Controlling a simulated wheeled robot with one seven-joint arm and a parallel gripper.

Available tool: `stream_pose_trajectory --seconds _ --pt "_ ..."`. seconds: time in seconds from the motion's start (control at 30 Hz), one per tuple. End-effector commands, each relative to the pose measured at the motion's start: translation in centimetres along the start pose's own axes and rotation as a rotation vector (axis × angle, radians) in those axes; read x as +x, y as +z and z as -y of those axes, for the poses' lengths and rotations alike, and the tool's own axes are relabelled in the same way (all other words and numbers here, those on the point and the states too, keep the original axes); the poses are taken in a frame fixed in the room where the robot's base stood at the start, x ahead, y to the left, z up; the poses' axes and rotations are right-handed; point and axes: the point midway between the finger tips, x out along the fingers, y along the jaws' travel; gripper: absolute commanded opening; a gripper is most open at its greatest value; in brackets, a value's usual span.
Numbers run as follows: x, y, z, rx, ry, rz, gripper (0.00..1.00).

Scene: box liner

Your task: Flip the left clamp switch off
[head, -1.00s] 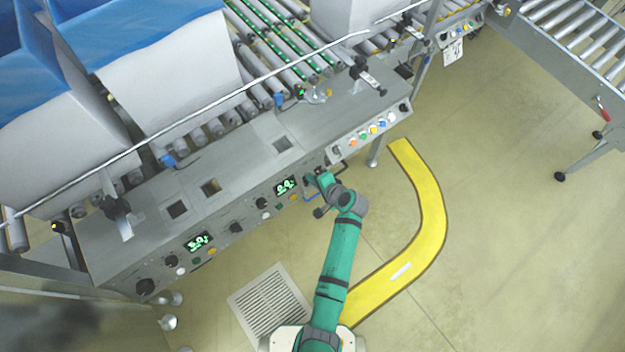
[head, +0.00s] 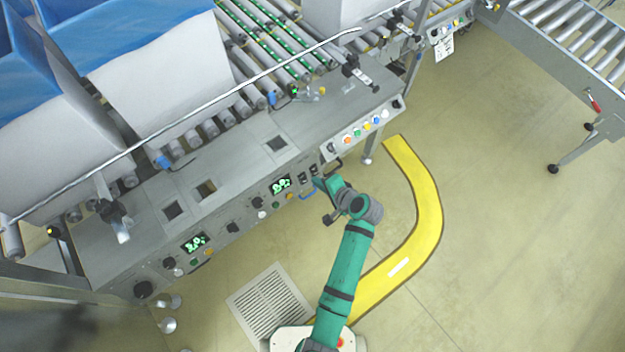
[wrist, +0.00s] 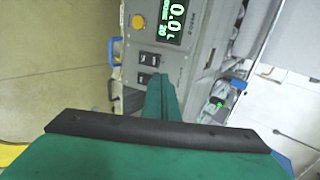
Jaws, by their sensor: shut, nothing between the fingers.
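Two black rocker switches sit side by side on the panel's front face, right of a green display (head: 280,185) in the head view. The left switch (head: 302,179) is the one nearer the display; the right switch (head: 314,170) is beside it. In the wrist view the left switch (wrist: 149,60) is above the right switch (wrist: 145,78), and the display (wrist: 176,20) reads 0.0 L. My gripper (head: 317,184) is shut and empty, just in front of the panel. Its green fingers (wrist: 160,84) show close to the right switch. I cannot tell which way either rocker is tipped, or whether a finger touches.
A second display (head: 195,243), knobs and buttons line the panel to the left. Colored buttons (head: 365,127) and a dark handle (head: 333,166) are to the right. A blue handle (head: 307,195) is close below my gripper. The floor in front is open, with a yellow strip (head: 430,210).

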Motion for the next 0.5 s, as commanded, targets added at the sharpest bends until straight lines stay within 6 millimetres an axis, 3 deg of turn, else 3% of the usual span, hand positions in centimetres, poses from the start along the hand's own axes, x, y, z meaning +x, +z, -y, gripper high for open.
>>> stream_pose_trajectory --seconds 0.2,0.5 --pt "-3.7 -0.1 0.8 0.001 0.0 -0.003 0.0" --pt "-5.5 0.0 1.3 0.001 0.0 -0.001 0.0"
